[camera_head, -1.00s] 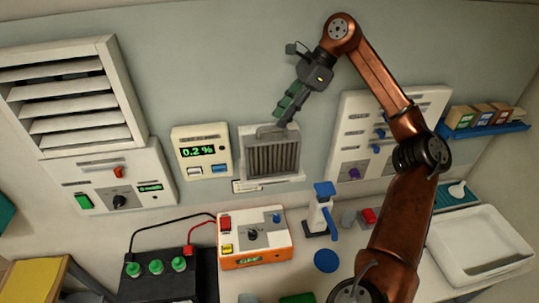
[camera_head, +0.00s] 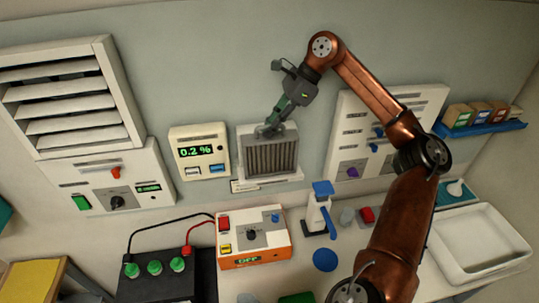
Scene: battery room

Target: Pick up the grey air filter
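The grey air filter (camera_head: 271,157) is a ribbed block in a pale frame on the back wall, right of the 0.2 % display. My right gripper (camera_head: 268,130) is at the filter's top edge, pointing down and left, with its fingertips overlapping the handle area there. The fingers are small and partly merge with the filter's top, so I cannot tell whether they are open or closed on it. My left gripper is not in view.
The gas display (camera_head: 200,152) is left of the filter. A white switch panel (camera_head: 350,130) is right of it, behind my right arm. Below are an orange-white charger (camera_head: 253,238), a black battery (camera_head: 165,280) and a blue-topped dispenser (camera_head: 319,215). A white sink (camera_head: 478,245) is at right.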

